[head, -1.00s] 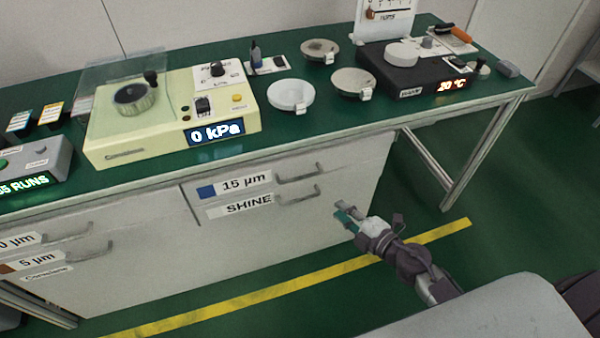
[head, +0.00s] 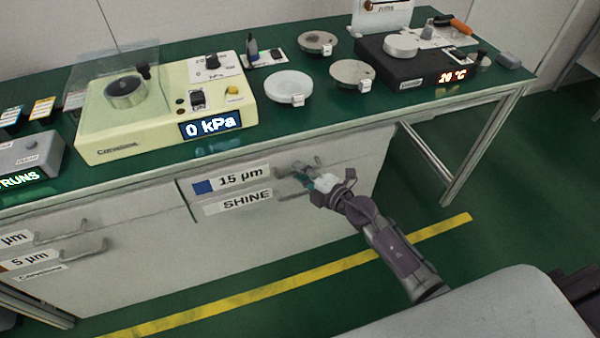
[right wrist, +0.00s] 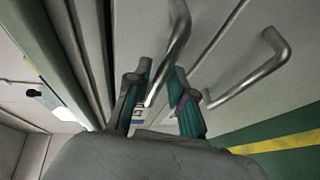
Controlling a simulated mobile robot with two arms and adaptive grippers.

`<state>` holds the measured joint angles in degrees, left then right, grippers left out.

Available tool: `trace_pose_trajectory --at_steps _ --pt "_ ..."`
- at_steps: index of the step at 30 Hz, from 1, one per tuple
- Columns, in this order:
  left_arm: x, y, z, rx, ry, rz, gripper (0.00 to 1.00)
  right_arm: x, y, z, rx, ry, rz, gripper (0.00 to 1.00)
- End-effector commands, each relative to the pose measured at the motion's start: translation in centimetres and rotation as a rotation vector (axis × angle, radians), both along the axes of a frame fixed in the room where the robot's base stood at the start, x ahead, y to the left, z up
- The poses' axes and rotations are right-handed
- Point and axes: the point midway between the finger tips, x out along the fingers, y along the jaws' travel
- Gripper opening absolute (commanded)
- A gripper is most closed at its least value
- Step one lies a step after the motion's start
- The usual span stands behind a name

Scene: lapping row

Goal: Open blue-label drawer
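In the right wrist view this handle (right wrist: 178,40) passes between the two teal-padded fingers of my right gripper (right wrist: 160,88), which stand apart. I cannot tell whether either finger touches it. My left gripper is not in view.
The "SHINE" drawer handle (head: 290,197) lies just below; it also shows in the right wrist view (right wrist: 262,75). The green bench top (head: 330,115) overhangs the drawers and carries a cream pressure unit (head: 150,130) and several dishes. Floor right of the cabinet is clear.

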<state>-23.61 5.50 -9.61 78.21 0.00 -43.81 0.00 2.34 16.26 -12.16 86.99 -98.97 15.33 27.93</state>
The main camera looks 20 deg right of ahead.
Motion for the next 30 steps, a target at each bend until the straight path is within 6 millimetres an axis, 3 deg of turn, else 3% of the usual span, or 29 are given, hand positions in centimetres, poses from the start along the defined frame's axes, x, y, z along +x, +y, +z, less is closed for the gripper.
trace_pose_trajectory --at_steps 11,15,30 --pt "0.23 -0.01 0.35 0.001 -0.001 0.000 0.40 0.51 0.26 -0.09 0.001 0.000 0.000 0.23" --pt "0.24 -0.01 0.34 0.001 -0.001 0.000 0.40 0.51 0.24 -0.09 0.001 0.000 0.000 0.00" --pt "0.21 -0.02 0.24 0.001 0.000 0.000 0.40 0.43 -0.20 -0.21 -0.001 0.002 -0.001 0.00"
